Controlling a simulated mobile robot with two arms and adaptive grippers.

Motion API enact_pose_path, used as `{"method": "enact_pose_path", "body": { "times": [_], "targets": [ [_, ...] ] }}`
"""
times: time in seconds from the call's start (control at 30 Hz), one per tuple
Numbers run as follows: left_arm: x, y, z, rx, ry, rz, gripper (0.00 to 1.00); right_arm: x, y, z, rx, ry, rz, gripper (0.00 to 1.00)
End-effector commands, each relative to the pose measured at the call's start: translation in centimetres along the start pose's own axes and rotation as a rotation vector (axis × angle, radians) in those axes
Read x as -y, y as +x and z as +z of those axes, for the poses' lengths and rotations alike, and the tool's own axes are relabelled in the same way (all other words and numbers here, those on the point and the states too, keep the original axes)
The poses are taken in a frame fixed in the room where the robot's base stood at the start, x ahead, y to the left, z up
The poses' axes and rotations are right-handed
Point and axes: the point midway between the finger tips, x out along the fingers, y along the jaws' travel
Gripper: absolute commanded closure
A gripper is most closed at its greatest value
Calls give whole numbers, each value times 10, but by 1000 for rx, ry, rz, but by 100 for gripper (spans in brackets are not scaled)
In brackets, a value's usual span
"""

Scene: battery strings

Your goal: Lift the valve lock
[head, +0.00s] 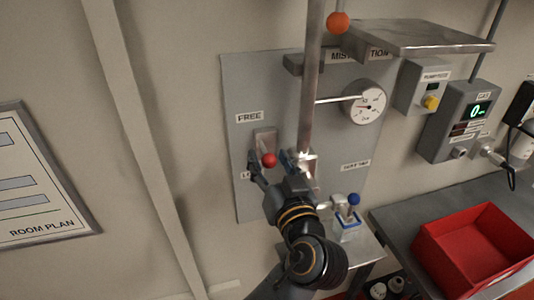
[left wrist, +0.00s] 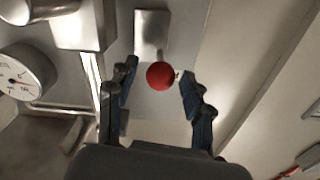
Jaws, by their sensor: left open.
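A small red ball knob (head: 269,160) sits on a metal plate (head: 265,139) below the FREE label on the grey wall panel; I take it as the valve lock's handle. My left gripper (head: 270,163) is in front of the panel, its two fingers open on either side of the knob. In the left wrist view the red knob (left wrist: 160,75) lies between the open fingertips (left wrist: 157,72), with gaps visible on both sides. The lower label is partly hidden by a finger. My right gripper is not in view.
A vertical metal bar (head: 311,80) with an orange ball (head: 338,22) stands just right of the gripper. A round gauge (head: 369,103) and a metal shelf (head: 405,37) are farther right. A blue-knobbed device (head: 348,220) and a red bin (head: 475,250) are lower right.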

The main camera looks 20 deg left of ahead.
Motion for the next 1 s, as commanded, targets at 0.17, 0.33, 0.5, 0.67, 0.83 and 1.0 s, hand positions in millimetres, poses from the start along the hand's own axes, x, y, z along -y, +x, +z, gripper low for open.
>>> {"method": "enact_pose_path", "body": {
  "times": [0.17,0.33,0.5,0.67,0.83,1.0],
  "targets": [
    [0,-31,0,2,-1,3,49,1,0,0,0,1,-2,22],
    [0,-46,0,-1,0,0,49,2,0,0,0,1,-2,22],
    [0,-48,-1,-2,0,0,49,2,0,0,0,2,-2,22],
    [0,-48,-1,-2,0,0,49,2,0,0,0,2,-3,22],
    [0,-48,1,3,3,1,49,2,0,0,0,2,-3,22],
    [4,-37,50,144,68,51,49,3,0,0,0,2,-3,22]
  ]
}}
